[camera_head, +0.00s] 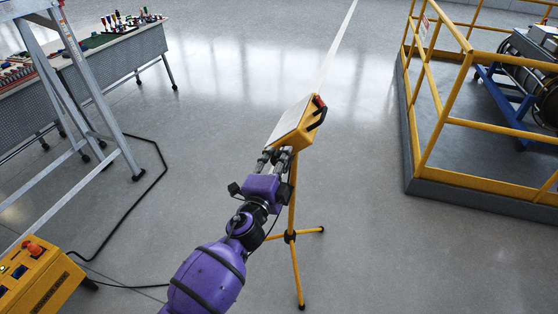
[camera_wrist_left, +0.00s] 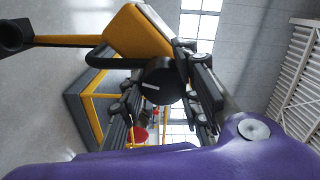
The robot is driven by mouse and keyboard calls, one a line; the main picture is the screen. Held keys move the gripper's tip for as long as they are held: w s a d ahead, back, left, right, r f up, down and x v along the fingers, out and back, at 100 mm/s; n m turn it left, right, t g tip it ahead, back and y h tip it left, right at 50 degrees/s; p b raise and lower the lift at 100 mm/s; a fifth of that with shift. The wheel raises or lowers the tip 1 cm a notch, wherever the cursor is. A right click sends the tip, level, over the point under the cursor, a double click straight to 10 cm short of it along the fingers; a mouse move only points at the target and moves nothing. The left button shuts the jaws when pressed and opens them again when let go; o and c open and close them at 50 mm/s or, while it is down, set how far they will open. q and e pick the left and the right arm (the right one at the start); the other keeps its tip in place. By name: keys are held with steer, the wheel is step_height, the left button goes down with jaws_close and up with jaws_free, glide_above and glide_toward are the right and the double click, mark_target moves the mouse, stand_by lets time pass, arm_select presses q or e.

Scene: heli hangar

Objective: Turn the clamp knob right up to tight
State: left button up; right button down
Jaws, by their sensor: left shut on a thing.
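The clamp knob (camera_wrist_left: 160,80) is round and black with a white pointer line on its face. It shows in the left wrist view, in front of a yellow body (camera_wrist_left: 142,33), and my left gripper (camera_wrist_left: 163,92) has a finger on either side of it. In the head view my left gripper (camera_head: 277,154) reaches the near side of a yellow, pale-faced unit (camera_head: 306,128) on a yellow tripod (camera_head: 291,238). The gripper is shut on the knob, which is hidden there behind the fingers. The white line is tilted slightly from level in the wrist picture. My right gripper is not in view.
A yellow-railed platform (camera_head: 428,90) stands at the right. A grey ladder (camera_head: 92,85) and a workbench (camera_head: 118,55) with tools are at the left. A yellow control box (camera_head: 45,283) with a red button sits at lower left, with a black cable (camera_head: 137,209) on the floor.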

arm_select(q)
steer(key=m, duration=0.4)
steer(key=shift+s+f+m, duration=0.15)
steer(key=shift+f+m, duration=0.15)
steer(key=shift+f, duration=0.1)
steer(key=m+p, duration=0.1)
steer(key=m, duration=0.3)
steer(key=shift+a+f, duration=0.1)
steer(key=shift+a, duration=0.15)
steer(key=o, duration=1)
steer(key=shift+o, duration=0.2)
steer(key=shift+r, duration=0.25)
steer(key=v, duration=1.1)
steer(key=shift+s, duration=0.35)
steer(key=shift+a, duration=0.1)
